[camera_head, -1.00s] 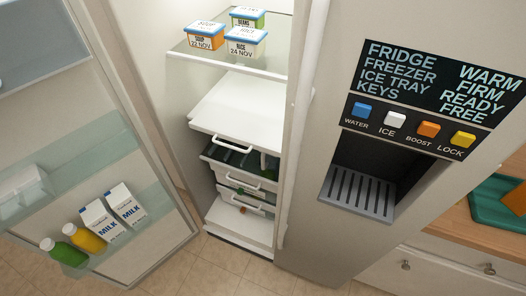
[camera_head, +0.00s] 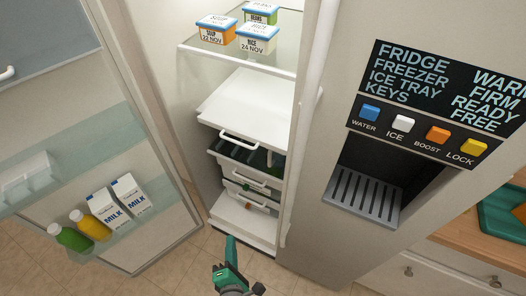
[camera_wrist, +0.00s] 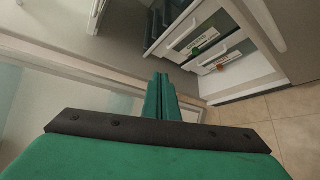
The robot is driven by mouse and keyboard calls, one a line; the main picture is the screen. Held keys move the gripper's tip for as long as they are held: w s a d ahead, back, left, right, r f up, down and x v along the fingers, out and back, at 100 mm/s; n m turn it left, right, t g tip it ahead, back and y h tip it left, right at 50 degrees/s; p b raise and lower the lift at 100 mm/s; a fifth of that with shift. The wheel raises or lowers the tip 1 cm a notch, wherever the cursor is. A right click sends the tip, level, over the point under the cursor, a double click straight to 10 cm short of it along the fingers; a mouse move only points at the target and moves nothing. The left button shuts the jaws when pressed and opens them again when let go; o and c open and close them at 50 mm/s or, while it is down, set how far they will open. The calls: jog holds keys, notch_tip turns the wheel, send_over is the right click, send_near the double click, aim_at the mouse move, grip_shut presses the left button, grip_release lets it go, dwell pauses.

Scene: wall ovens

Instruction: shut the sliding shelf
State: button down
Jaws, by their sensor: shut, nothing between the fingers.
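The sliding shelf (camera_head: 248,108) is a flat white panel with a white bar handle (camera_head: 238,141) on its front edge, inside the open fridge in the head view. It sits below the glass shelf and above the drawers, and its front sticks out toward me. My gripper (camera_head: 231,243) is green, at the bottom of the head view, in front of and below the shelf and apart from it. Its fingers (camera_wrist: 161,85) are together and empty in the wrist view. The wrist view shows the drawers beyond the fingers; I cannot make out the sliding shelf there for certain.
Drawers (camera_head: 249,185) with handles stand below the shelf; the upper one is partly out. Food boxes (camera_head: 257,39) sit on the glass shelf (camera_head: 205,49). The open door (camera_head: 135,140) at left carries milk cartons (camera_head: 130,193) and bottles. The dispenser panel (camera_head: 420,90) is at right.

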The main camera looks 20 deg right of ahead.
jog(key=w+d+r+n+h, duration=0.4)
jog(key=w+d+r+h, duration=0.15)
jog(key=w, duration=0.25)
jog(key=n+g+h, duration=0.2)
jog(key=n+h, duration=0.1)
jog(key=h, duration=0.1)
send_near(267, 144)
jog(key=x, duration=0.6)
jog(key=shift+w+d, duration=0.15)
